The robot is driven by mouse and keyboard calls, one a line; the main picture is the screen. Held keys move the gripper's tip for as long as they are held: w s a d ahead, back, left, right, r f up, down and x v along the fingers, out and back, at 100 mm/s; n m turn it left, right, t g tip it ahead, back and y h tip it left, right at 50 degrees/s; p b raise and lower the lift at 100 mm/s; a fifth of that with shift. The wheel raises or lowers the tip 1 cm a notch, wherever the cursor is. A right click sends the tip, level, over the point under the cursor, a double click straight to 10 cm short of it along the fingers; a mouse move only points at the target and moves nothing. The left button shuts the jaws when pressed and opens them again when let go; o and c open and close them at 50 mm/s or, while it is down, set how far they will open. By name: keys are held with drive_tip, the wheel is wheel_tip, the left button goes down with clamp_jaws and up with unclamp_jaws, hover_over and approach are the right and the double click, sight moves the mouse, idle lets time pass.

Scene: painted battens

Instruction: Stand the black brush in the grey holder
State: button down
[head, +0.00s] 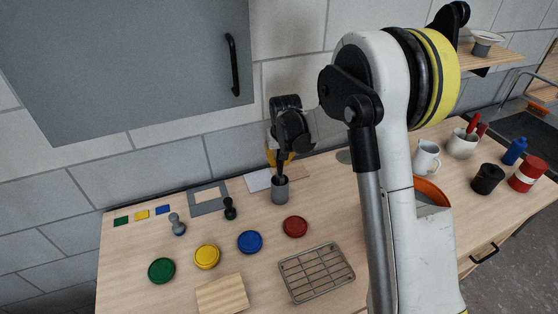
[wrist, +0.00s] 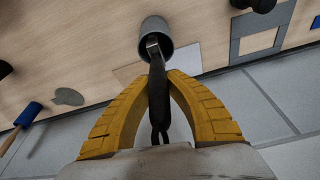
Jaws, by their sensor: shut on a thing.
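The grey holder (head: 279,191) is a small upright cup on the counter near the wall; it also shows at the top of the wrist view (wrist: 183,58). My gripper (head: 280,160) is above it, pointing down, with its yellow fingers (wrist: 158,84) shut on the black brush (wrist: 157,100). The brush runs from between the fingers to the holder, and its far end is at the holder's mouth, seemingly inside. In the head view the brush (head: 282,179) shows only as a short dark piece above the rim. How deep it reaches is hidden.
A black knobbed piece (head: 230,209) and a grey one (head: 177,224) stand left of the holder. A grey frame (head: 208,199) lies by the wall. Coloured discs, including a red one (head: 295,226), and a wire rack (head: 316,272) lie in front. A white mug (head: 426,157) is right.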

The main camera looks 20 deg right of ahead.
drive_tip(key=shift+f, duration=0.2)
drive_tip(key=c, duration=1.4)
unclamp_jaws()
drive_tip(key=shift+r, duration=0.1)
drive_tip(key=v, duration=1.2)
drive_tip(key=shift+s, duration=0.1)
drive_tip(key=s+t+b, duration=0.2)
drive_tip(key=s+b, duration=0.6)
drive_tip(key=s, duration=0.6)
drive_tip(key=s+f+b, duration=0.2)
drive_tip(key=s+f, duration=0.1)
drive_tip(key=s, duration=0.2)
drive_tip(key=s+f+t+b, duration=0.1)
drive_tip(key=s+f+b, duration=0.1)
drive_tip(key=s, duration=0.3)
drive_tip(key=s+f+t+b, duration=0.1)
drive_tip(key=s+f+b, duration=0.1)
drive_tip(key=s+f, duration=0.2)
drive_tip(key=shift+s+d+f+b, duration=0.1)
drive_tip(key=shift+s+d+b, duration=0.05)
drive_tip(key=shift+s+b, duration=0.3)
